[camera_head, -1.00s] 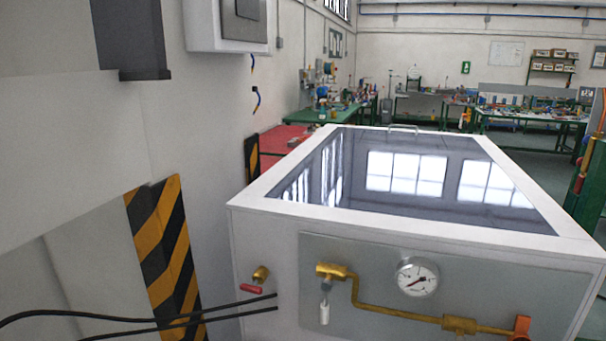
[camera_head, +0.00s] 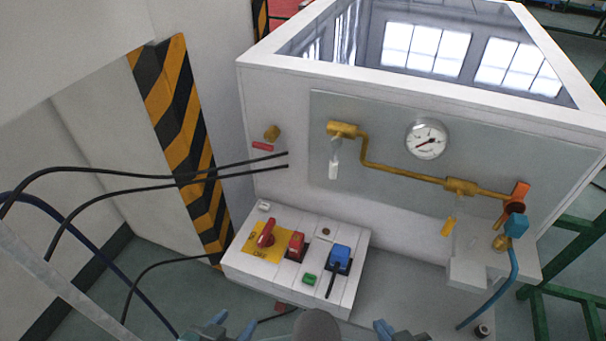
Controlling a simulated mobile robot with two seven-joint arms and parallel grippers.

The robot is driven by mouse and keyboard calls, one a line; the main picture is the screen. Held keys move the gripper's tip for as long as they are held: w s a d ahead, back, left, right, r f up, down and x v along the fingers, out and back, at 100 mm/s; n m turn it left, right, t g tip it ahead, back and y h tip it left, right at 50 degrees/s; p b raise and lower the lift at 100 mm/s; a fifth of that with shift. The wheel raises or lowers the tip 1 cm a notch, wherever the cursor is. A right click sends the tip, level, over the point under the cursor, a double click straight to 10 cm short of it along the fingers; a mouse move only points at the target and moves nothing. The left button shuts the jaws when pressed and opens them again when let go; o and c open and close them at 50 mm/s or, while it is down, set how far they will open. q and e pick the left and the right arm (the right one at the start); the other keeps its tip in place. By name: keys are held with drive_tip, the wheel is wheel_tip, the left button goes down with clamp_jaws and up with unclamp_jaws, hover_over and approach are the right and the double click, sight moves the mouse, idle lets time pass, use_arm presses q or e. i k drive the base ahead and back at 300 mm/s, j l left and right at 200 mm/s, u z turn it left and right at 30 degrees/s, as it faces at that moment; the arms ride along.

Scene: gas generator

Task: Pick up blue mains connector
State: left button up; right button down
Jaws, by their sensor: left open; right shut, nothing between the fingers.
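A blue fitting (camera_head: 340,257) sits on the right part of the white control box, with a short black piece running down from it. It is the blue part that looks most like the mains connector, but I cannot tell for sure whether it is a plug or a socket. My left gripper (camera_head: 218,329) is at the bottom edge, below the control box, open and only partly in view. My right gripper (camera_head: 390,331) is at the bottom edge, to the right of the left one, shut and mostly cut off. Both are apart from the blue fitting.
The white control box (camera_head: 235,268) carries a red rotary switch (camera_head: 266,233), a red fitting (camera_head: 296,244) and a green button (camera_head: 310,279). Behind it stands the generator cabinet with a gauge (camera_head: 426,139) and brass pipe. Black cables (camera_head: 130,183) cross the left. A blue hose (camera_head: 513,275) hangs at right.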

sight(340, 255)
drive_tip(key=l+z, duration=0.1)
drive_tip(key=z, duration=0.15)
drive_tip(key=k+l+u, duration=0.15)
drive_tip(key=k, duration=0.25)
drive_tip(key=i+l+z, duration=0.1)
drive_tip(key=l, duration=0.25)
drive_tip(key=i+l+z, duration=0.15)
drive_tip(key=l, duration=0.2)
drive_tip(key=i+l+z, duration=0.1)
drive_tip(key=l, duration=0.2)
